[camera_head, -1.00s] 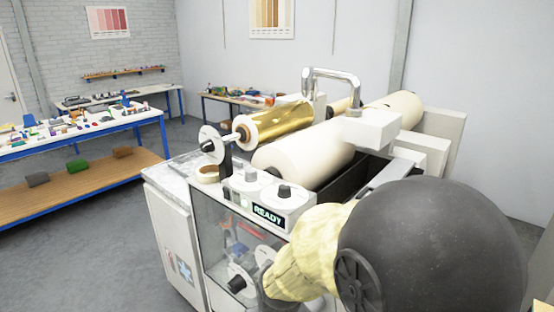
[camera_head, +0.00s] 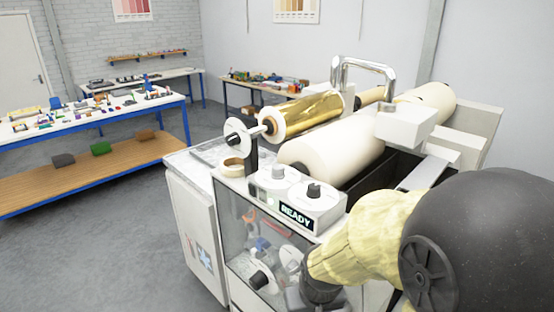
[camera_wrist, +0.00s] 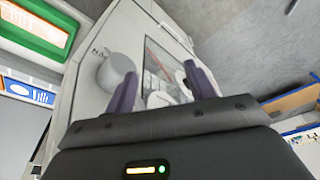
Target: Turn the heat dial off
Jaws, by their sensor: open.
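The machine has two white dials with dark or grey knobs on its top panel, a rear dial (camera_head: 277,176) and a front dial (camera_head: 313,193), beside a lit READY display (camera_head: 297,216). A further white dial with a black knob (camera_head: 261,280) is low on the front. I cannot read which one is the heat dial. My gripper (camera_wrist: 163,88) is open and empty in the wrist view, its two purple fingers pointing at the machine's front. A round grey-white knob (camera_wrist: 112,68) lies just left of the left finger there. In the head view my arm hides the lower right front.
A gold foil roll (camera_head: 302,115) and a white roll (camera_head: 335,147) lie above the machine, with a bent chrome handle (camera_head: 362,64) behind. A tape ring (camera_head: 233,168) sits on its left top. A cluttered workbench (camera_head: 183,104) stands at left; the floor between is clear.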

